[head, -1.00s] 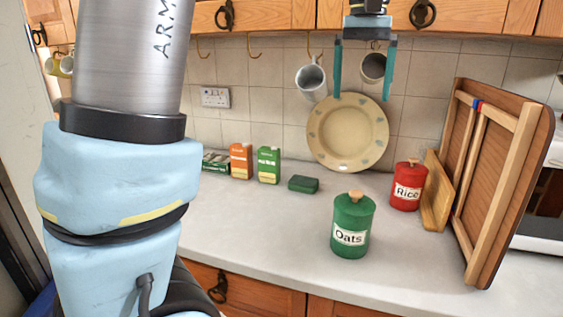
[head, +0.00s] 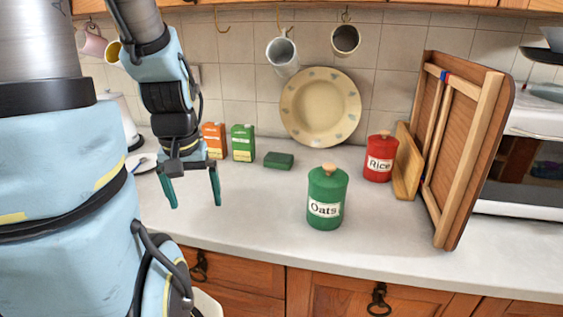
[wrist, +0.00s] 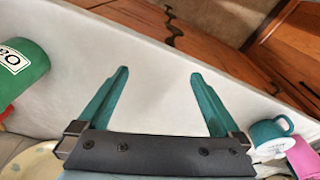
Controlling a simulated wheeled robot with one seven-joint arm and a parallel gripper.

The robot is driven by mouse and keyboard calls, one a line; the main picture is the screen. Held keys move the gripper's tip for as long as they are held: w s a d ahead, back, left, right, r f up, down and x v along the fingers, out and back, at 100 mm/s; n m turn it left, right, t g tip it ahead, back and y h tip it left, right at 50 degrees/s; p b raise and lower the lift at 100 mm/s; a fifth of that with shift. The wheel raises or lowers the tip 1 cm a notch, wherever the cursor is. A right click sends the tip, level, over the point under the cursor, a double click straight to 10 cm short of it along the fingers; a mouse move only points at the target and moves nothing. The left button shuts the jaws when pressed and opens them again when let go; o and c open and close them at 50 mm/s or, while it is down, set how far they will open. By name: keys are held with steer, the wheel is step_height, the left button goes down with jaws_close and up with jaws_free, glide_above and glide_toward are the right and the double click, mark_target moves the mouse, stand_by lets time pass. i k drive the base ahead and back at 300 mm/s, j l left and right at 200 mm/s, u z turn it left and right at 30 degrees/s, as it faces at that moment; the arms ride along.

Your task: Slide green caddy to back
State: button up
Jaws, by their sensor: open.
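The green caddy is a round green canister (head: 326,205) labelled "Oats" with a wooden knob, upright on the worktop in the middle of the head view. Part of it shows at the left edge of the wrist view (wrist: 22,75). My gripper (head: 197,204) is open and empty, fingers pointing down, over the worktop to the left of the caddy and clear of it. In the wrist view its two teal fingers (wrist: 160,72) have only bare worktop between them.
A red "Rice" canister (head: 380,158) stands behind and right of the caddy, beside leaning boards (head: 460,150). A cream plate (head: 320,108) leans on the tiles. A small dark green box (head: 279,160) and two cartons (head: 243,143) stand at the back. Worktop behind the caddy is clear.

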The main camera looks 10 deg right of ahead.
mark_target(325, 209)
steer(key=l+u, duration=0.1)
steer(key=u, duration=0.7)
steer(key=k+u, duration=0.1)
steer(key=u, duration=0.3)
steer(key=k+l+u, duration=0.2)
steer(key=k+u, duration=0.5)
steer(key=k, duration=0.15)
steer(key=k+u, duration=0.35)
steer(key=k+j, duration=0.15)
steer(key=k, duration=0.7)
